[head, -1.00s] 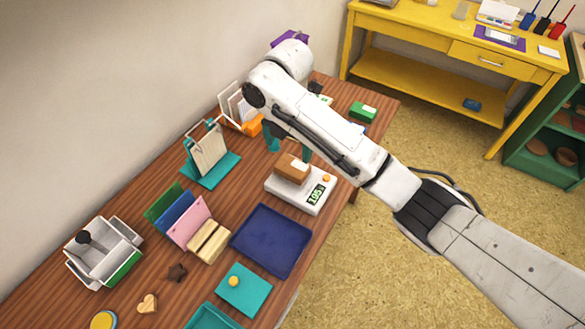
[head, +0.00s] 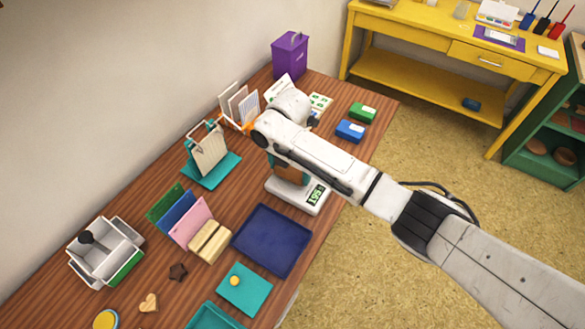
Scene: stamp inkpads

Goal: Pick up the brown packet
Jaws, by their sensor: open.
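The brown packet (head: 289,174) lies on the white scale (head: 287,194), mostly hidden behind my arm and hand. My gripper (head: 289,171) is open and lowered over the scale. Its teal fingers appear on either side of the packet; whether they touch it cannot be told.
A dark blue tray (head: 271,240) lies in front of the scale. A teal stand (head: 210,158) and an upright letter rack (head: 238,106) stand to the left. Blue (head: 350,131) and green (head: 362,112) boxes lie beyond my arm. A purple bin (head: 290,54) stands at the back.

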